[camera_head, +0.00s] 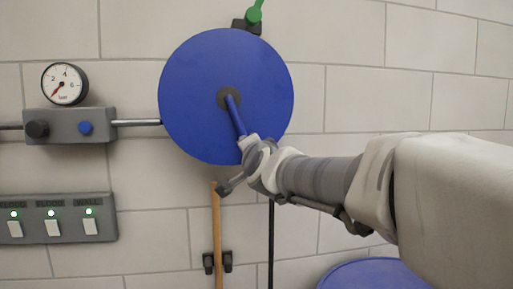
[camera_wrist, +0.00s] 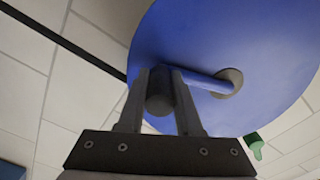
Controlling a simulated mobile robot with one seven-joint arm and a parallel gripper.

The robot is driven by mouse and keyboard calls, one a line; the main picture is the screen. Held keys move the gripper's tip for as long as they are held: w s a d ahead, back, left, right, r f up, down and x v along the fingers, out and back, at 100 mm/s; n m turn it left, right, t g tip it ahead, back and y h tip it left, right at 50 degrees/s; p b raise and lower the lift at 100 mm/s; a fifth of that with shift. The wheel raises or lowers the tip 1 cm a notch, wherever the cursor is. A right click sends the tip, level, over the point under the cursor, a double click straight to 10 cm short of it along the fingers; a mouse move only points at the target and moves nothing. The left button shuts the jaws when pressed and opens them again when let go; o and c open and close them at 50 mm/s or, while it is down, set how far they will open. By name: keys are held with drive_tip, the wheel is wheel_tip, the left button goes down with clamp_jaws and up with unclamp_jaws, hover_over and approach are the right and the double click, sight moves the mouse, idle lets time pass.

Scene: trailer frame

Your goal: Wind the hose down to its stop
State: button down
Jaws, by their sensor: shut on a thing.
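The hose reel (camera_head: 195,85) is a large blue disc on the tiled wall, and it also fills the upper right of the wrist view (camera_wrist: 270,40). A blue crank arm (camera_head: 236,115) runs from its dark hub (camera_head: 224,97) down and slightly right. My gripper (camera_head: 246,146) is at the crank's lower end. In the wrist view its two fingers (camera_wrist: 160,85) are shut around a dark round crank handle (camera_wrist: 160,104). A thin black hose (camera_head: 271,240) hangs straight down below the reel; its lower end and any stop are out of view.
Left of the reel are a pressure gauge (camera_head: 64,83), a grey valve block (camera_head: 68,125) and a switch panel (camera_head: 70,232) with green lights. A wooden pole (camera_head: 217,240) stands in a wall clip. A blue drum (camera_head: 365,275) is at lower right. A green nozzle-like part (camera_head: 254,12) is above.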

drive_tip(key=shift+a+f, duration=0.1)
drive_tip(key=c, duration=0.6)
unclamp_jaws()
drive_tip(key=shift+s, duration=0.1)
drive_tip(key=shift+s, duration=0.35)
drive_tip(key=s+d, duration=0.3)
drive_tip(key=s, duration=1.3)
drive_tip(key=shift+d+p, duration=0.2)
drive_tip(key=shift+p, duration=0.15)
drive_tip(key=shift+s, duration=0.1)
